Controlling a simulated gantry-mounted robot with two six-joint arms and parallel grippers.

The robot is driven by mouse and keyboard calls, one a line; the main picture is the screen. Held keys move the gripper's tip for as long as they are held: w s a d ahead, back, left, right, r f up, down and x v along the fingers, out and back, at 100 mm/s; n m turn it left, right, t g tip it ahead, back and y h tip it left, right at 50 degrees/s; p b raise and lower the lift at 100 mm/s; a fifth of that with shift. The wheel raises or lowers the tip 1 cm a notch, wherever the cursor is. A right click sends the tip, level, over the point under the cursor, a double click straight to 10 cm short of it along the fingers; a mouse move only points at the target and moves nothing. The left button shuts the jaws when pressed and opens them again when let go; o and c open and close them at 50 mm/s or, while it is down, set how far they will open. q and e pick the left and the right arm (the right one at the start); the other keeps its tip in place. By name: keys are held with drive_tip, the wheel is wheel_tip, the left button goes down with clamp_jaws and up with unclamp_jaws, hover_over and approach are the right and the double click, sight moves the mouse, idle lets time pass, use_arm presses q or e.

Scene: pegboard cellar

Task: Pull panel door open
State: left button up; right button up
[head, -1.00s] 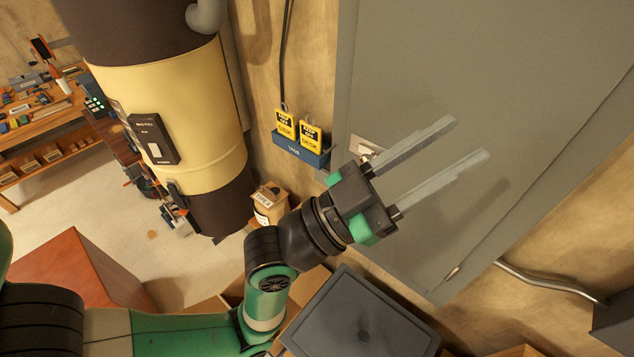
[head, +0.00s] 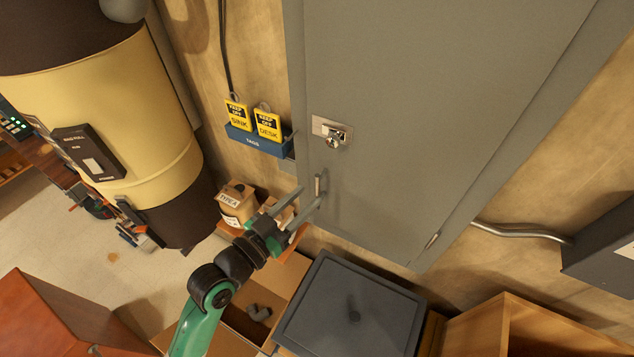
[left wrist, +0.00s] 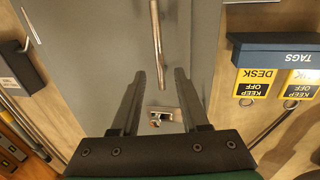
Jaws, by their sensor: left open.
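The grey panel door (head: 430,110) hangs on the wall and looks shut. A metal lock plate (head: 331,131) with a keyed latch is near its left edge, and a short vertical bar handle (head: 318,186) is below it. My left gripper (head: 311,197) is open and empty at the handle, fingers pointing at the door. In the left wrist view, the bar handle (left wrist: 157,45) lies between the two fingertips (left wrist: 160,72), with the lock plate (left wrist: 161,115) nearer the palm. I cannot tell whether a finger touches the handle. My right gripper is not in view.
A blue tags holder (head: 258,138) with two yellow tags is left of the door. A yellow and black drum (head: 130,110) stands further left. Below are a dark-lidded box (head: 350,310) and an open wooden box (head: 520,325). A pipe (head: 520,232) runs right of the door.

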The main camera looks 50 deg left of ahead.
sight(316, 188)
use_arm(q)
drive_tip(key=w, duration=0.5)
drive_tip(key=shift+a, duration=0.3)
clamp_jaws()
idle(1.0)
